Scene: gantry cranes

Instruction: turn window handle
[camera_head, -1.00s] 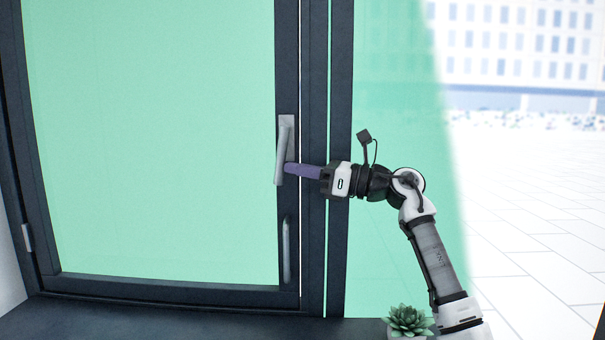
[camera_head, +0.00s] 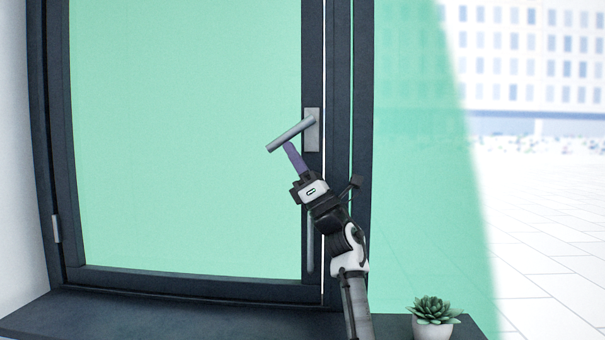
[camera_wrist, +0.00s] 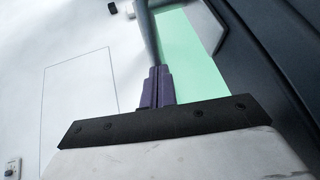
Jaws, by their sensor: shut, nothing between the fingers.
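The grey window handle (camera_head: 291,134) hangs from its mounting plate (camera_head: 312,130) on the dark window frame. Its lever slants down to the left from the plate. My gripper (camera_head: 288,146) is below the lever, with its purple fingers shut together and empty. The fingertips are at the underside of the lever and appear to touch it. In the wrist view my shut fingers (camera_wrist: 160,72) point up at the handle lever (camera_wrist: 146,30), which runs to the top edge. The exact contact is hard to make out there.
The green-tinted window pane (camera_head: 180,140) fills the left, in a dark frame with a hinge (camera_head: 56,228) at its left side. A potted succulent (camera_head: 433,312) stands on the dark sill (camera_head: 200,318) at the lower right. A second grey bar (camera_head: 310,243) is lower on the frame.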

